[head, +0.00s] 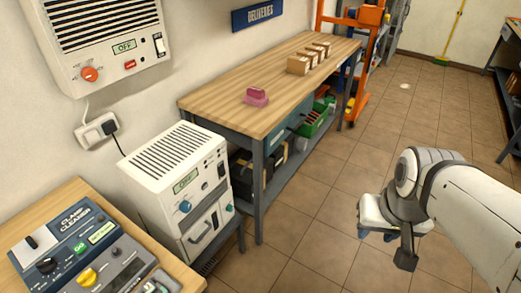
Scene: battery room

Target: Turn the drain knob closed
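A white machine (177,178) with a grille on top and a small display reading OFF stands low beside the wall. It has a blue knob (185,207) on its upper front and a small teal knob (229,208) lower at the right. No label reading drain is legible, so I cannot tell which is the drain knob, or how it is turned. My arm comes in from the right. The dark end part of my gripper (406,256) hangs over the floor, well to the right of the machine and apart from it. Its fingers are not clearly visible.
A wall unit (105,40) with a red knob (90,74) hangs above a socket. A clamp cleaner panel (72,240) lies on the near-left table. A wooden workbench (225,95) holds a pink object and several boxes. Tiled floor (300,235) is clear between machine and arm.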

